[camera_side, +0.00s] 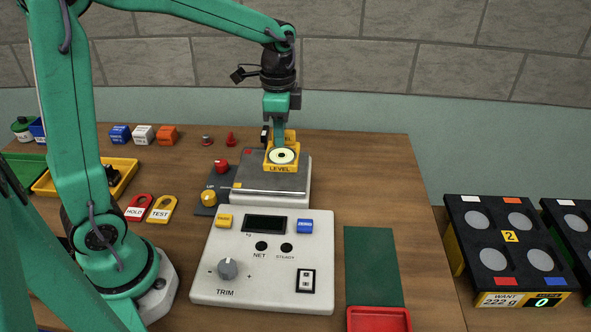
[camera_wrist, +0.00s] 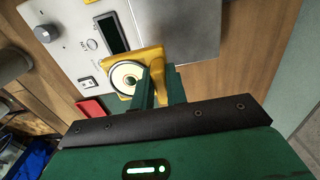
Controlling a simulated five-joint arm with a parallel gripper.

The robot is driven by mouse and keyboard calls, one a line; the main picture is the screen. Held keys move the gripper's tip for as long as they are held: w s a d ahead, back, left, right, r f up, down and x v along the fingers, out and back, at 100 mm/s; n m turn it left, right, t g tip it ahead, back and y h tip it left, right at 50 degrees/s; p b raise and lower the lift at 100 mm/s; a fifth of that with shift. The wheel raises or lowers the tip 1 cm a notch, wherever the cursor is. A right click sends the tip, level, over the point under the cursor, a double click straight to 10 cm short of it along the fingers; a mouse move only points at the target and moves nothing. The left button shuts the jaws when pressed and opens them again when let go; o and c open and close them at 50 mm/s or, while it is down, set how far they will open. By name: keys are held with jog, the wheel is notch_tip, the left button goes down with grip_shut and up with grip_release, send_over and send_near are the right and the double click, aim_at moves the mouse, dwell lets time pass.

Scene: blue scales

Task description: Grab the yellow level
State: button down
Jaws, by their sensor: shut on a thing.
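The yellow level (camera_side: 281,168) is a block marked LEVEL with a round bubble dial on its face. It is at the scale's metal pan (camera_side: 300,180), near the back of the table. It also shows in the wrist view (camera_wrist: 126,80), with the dial facing me. My gripper (camera_side: 279,143) comes down from above and is shut on the level. In the wrist view my gripper's fingers (camera_wrist: 162,88) meet the level and hide part of it. I cannot tell whether the level touches the pan.
A white control box (camera_side: 265,262) with a display and TRIM knob stands in front of the pan. Red and yellow knobs (camera_side: 208,197) are just left of it. HOLD and TEST tags (camera_side: 161,209), a yellow tray (camera_side: 120,165) and several small blocks (camera_side: 143,134) lie farther left. A green mat (camera_side: 373,265) lies at right.

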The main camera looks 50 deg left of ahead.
aim_at(287, 153)
jog(key=shift+s+d+r, duration=0.3)
jog(key=shift+d+r, duration=0.25)
jog(key=shift+d, duration=0.3)
jog(key=shift+s+d+r, duration=0.3)
jog(key=shift+d+r, duration=0.25)
jog(key=shift+d, duration=0.3)
jog(key=shift+d, duration=0.1)
